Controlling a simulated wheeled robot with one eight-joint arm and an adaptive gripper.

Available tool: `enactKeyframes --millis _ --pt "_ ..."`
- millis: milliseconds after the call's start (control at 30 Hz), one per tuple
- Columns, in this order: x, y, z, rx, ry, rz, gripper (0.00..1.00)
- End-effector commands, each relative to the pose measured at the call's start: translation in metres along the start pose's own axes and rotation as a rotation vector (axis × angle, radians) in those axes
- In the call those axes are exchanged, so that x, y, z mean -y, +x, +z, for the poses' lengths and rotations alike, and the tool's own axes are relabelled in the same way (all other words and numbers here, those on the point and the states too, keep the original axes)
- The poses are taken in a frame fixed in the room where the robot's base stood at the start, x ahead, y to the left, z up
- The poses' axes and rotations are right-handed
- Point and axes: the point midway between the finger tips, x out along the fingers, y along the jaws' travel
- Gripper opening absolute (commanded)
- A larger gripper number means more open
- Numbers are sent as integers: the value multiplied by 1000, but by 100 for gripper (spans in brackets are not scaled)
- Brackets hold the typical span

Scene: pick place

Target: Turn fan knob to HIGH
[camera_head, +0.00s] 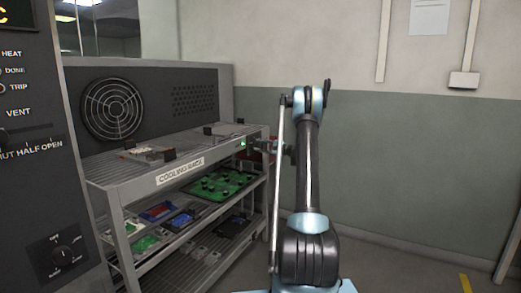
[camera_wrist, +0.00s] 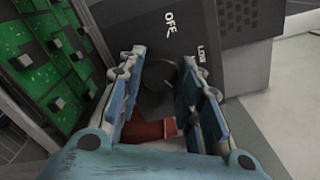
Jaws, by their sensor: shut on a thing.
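The fan knob (camera_wrist: 160,74) is a dark round knob on a dark grey panel (camera_wrist: 135,25), seen in the wrist view. White OFF is printed on the panel above it and LOW to its upper right. No HIGH mark shows; the fingers cover part of the panel. My gripper (camera_wrist: 160,88) has its two blue-padded fingers on either side of the knob, shut on it. The knob's pointer direction cannot be told. In the head view my gripper (camera_head: 272,147) is small, at the right end of the rack, and the knob is not clearly visible.
The cooling rack (camera_head: 180,175) holds boards and trays on its shelves, left of my arm. A fan grille (camera_head: 113,109) is on the unit behind it. A red object (camera_wrist: 150,131) lies below the knob. Another dial (camera_head: 65,252) is on the near-left cabinet. Open floor lies right.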

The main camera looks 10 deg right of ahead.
Motion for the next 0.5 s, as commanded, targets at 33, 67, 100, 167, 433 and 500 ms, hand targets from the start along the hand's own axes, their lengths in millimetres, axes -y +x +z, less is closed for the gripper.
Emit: enactKeyframes --millis 33,67,100,167,433,500 --pt "-1 0 -1 -2 -1 2 8" --pt "-1 0 -1 -2 -1 2 8" --pt "-1 0 -1 -2 -1 2 41" --pt "-1 0 -1 -2 -1 2 53" --pt "0 0 0 0 -1 1 53" --pt "0 -1 0 0 -1 1 53"
